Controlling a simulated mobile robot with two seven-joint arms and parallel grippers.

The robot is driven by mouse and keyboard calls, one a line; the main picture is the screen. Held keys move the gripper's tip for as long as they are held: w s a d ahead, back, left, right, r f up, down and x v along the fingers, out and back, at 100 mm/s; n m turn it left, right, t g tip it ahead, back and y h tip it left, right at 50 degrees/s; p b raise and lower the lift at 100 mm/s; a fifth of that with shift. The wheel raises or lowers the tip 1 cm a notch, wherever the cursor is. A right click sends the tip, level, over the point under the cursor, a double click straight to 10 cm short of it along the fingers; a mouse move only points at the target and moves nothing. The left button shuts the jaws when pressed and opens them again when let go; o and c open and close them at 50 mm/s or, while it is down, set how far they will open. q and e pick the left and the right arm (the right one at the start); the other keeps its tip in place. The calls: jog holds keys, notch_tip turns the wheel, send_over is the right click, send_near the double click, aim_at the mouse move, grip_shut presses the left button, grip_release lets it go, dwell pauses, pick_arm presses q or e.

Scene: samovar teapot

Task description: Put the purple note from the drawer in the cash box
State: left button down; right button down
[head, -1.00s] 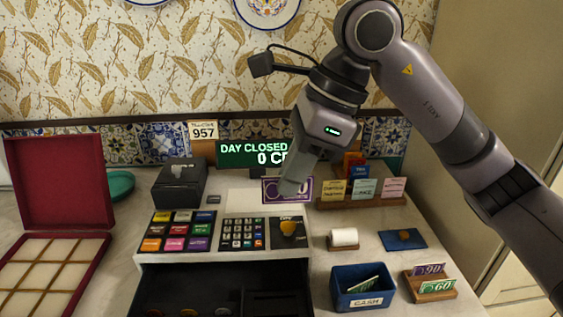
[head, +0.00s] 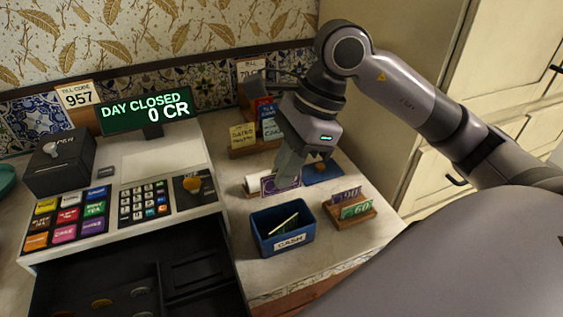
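My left gripper is not in view.
A wooden holder (head: 352,218) with a purple 90 note and a green 60 note stands right of the box. A blue pad (head: 335,172) lies behind it. A wooden card rack (head: 252,149) stands at the back. The till display (head: 146,112) reads DAY CLOSED, 0 CR.

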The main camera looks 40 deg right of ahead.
aim_at(286, 190)
jog(key=shift+f+b, duration=2.05)
jog(key=shift+f, duration=0.8)
jog(key=shift+b, duration=0.45)
jog(key=c, duration=0.8)
grip_release()
jog(key=shift+c, duration=0.2)
